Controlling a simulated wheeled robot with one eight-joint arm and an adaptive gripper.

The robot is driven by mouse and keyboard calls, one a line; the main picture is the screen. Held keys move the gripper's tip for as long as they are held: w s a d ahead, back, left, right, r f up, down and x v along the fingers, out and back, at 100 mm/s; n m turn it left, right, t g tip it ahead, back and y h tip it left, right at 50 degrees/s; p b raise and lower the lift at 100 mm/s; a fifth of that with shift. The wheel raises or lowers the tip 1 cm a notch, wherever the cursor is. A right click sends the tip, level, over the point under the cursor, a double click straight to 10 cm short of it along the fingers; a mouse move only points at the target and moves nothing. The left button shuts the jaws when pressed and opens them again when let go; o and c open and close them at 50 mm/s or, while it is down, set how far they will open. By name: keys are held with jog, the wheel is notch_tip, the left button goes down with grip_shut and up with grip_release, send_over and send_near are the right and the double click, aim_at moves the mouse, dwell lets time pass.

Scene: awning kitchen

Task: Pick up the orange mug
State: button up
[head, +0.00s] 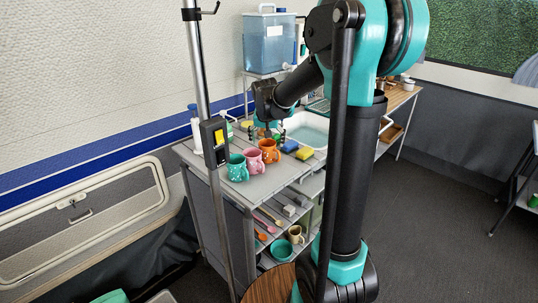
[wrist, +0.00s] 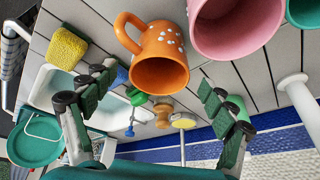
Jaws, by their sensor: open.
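The orange mug (head: 270,151) with white dots stands on the grey counter, at the right end of a row with a pink mug (head: 254,161) and a teal mug (head: 237,168). In the wrist view the orange mug (wrist: 160,52) shows its open mouth, with its handle to the upper left. My gripper (wrist: 153,85) is open and empty, its two fingers spread to the left and right below the mug in the picture. In the head view my gripper (head: 265,131) is just behind the mugs. The gap between fingers and mug is hard to judge.
The pink mug (wrist: 235,25) stands close beside the orange one. A yellow sponge (wrist: 67,48), a green-and-blue brush (wrist: 135,97) and a sink (wrist: 60,90) are near. A white post-like object (wrist: 296,90) is at the right. Shelves (head: 285,215) below the counter hold utensils and mugs.

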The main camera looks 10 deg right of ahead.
jog(key=shift+x, duration=1.25)
jog(key=shift+c, duration=0.5)
jog(key=c, duration=1.1)
jog(key=shift+r, duration=0.1)
jog(key=shift+c, duration=0.2)
